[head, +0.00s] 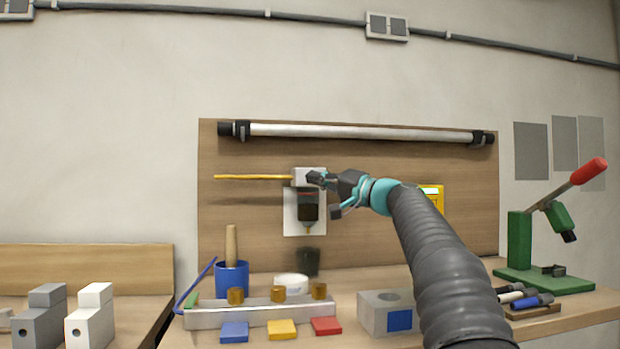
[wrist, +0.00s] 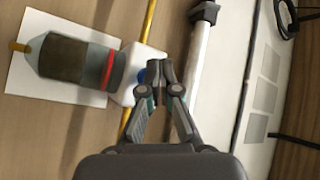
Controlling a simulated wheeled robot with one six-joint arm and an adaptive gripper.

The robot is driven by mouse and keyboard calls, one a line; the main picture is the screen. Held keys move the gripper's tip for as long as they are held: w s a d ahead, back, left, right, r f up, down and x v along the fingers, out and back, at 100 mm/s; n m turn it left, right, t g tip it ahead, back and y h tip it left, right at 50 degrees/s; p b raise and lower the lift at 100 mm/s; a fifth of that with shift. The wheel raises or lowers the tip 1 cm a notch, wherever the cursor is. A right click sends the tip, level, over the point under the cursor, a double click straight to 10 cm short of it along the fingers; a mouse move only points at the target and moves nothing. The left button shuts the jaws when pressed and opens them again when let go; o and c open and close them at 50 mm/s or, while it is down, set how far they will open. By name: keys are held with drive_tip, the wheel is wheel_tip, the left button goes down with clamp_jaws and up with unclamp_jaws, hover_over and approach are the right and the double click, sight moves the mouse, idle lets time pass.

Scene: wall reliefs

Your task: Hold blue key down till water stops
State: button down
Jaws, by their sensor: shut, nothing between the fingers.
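A white block (head: 300,176) is mounted on the wooden back board, with a dark bottle (head: 308,205) hanging below it, tip down. In the wrist view the bottle (wrist: 60,58) has a red ring (wrist: 107,68) near the block. A small blue key (wrist: 141,75) shows on the block's face, partly hidden by my fingers. My gripper (head: 318,178) is shut and empty, its tips in front of the block. In the wrist view the gripper tips (wrist: 158,70) overlap the key's edge; I cannot tell whether they touch it. No water stream can be made out.
A yellow rod (head: 245,177) sticks out left of the block. A white tube (head: 360,132) runs above. Below are a blue cup (head: 232,278), a grey rail (head: 240,314), coloured pads and a grey box (head: 375,322). A green press (head: 520,245) stands right.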

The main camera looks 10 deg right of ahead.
drive_tip(key=shift+w, duration=0.4)
idle(0.6)
drive_tip(key=shift+s+f, duration=0.1)
drive_tip(key=shift+s, duration=0.05)
idle(2.8)
drive_tip(key=shift+s+b, duration=0.5)
drive_tip(key=shift+s, duration=0.15)
drive_tip(key=s+b, duration=0.3)
drive_tip(key=s, duration=0.2)
drive_tip(key=shift+b, duration=0.35)
